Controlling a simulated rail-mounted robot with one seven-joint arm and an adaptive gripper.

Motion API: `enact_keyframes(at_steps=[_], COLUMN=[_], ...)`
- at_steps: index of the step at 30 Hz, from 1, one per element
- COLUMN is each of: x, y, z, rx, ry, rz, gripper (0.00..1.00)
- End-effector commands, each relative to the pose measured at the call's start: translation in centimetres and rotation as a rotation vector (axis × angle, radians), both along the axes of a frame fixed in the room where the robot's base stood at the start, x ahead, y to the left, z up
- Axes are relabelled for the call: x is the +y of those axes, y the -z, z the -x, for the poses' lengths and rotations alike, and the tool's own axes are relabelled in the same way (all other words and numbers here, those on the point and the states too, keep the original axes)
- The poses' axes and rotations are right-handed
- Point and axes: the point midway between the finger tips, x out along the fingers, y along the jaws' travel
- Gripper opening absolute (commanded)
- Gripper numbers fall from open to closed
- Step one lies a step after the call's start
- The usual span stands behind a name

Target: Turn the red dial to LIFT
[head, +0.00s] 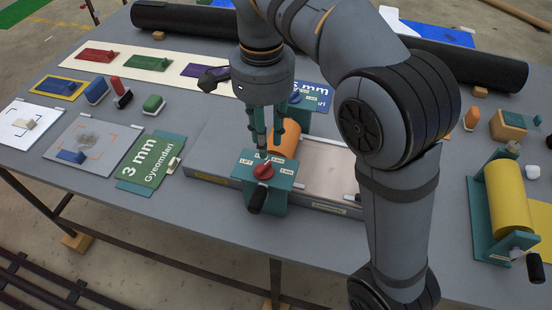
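The red dial (263,171) sits on top of a teal control block (247,184) at the front middle of the table. Small white labels flank the dial; the left one seems to read LIFT, and the right one is too small to read. Which way the dial points is hard to tell. My gripper (264,152) points down just above and behind the dial, its tips close to it. Whether they touch the dial is unclear. The fingers are narrow and partly merge with teal parts behind them, so their opening is not clear.
An orange roller (286,142) stands just behind the block, over a grey bed with a pale plate (325,172). A black handle (257,198) juts from the block's front. A green 3 mm card (147,160) lies left. A yellow roller stand (508,195) is at right.

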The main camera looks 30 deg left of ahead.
Motion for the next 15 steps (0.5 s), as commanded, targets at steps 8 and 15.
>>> enact_keyframes(at_steps=[8,15], x=[-0.1,0.0], y=[5.4,7.4], z=[0.0,0.0], rx=[0.001,0.000], ry=[-0.002,-0.003], rz=[0.002,0.000], gripper=[0.26,0.26])
